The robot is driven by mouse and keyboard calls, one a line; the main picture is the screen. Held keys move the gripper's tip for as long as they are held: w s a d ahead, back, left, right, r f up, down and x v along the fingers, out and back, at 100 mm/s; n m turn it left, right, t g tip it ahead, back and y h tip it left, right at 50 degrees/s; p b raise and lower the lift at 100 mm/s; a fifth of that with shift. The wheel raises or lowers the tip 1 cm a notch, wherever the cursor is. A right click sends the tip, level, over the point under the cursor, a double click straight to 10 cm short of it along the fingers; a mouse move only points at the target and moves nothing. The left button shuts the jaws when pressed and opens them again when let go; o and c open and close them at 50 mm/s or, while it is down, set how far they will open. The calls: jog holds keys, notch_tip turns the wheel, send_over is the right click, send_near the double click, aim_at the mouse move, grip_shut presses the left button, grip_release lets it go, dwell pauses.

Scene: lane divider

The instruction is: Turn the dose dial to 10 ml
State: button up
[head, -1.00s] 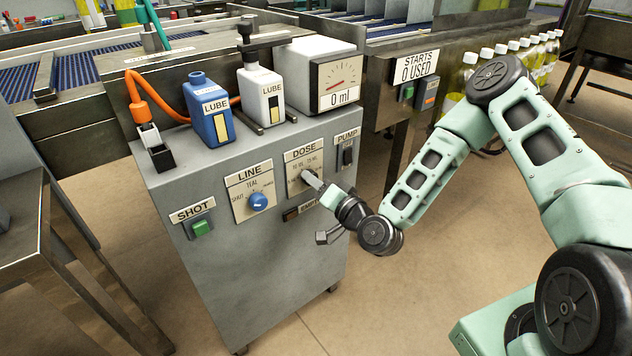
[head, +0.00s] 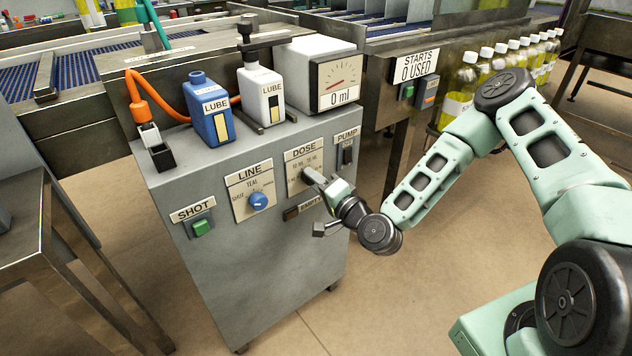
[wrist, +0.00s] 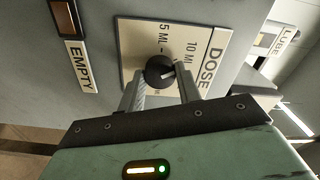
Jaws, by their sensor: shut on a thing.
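The dose dial is a dark round knob (wrist: 160,71) on a cream plate (wrist: 130,42) marked DOSE. My gripper (wrist: 160,88) is shut on the knob, with one finger on each side of it. A pale pointer mark on the knob points roughly towards the DOSE heading in the wrist view. The 5 ML and 10 ML labels show beside the knob; I cannot tell exactly which one the mark meets. My fingers hide the plate's lower part there. In the head view, my gripper (head: 316,181) covers most of the dial. The gauge box (head: 335,82) on top reads 0 ml.
The LINE dial (head: 259,201), green SHOT button (head: 202,228), PUMP switch (head: 346,156) and EMPTY lamp (head: 291,214) share the cabinet front (head: 265,270). Blue (head: 210,110) and white (head: 262,95) LUBE bottles stand on top. The floor in front is clear.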

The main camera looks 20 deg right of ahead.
jog(key=o, duration=1)
jog(key=shift+s+d, duration=0.1)
jog(key=shift+s, duration=0.05)
jog(key=p+v, duration=0.4)
jog(key=v, duration=1.3)
jog(key=shift+p, duration=0.3)
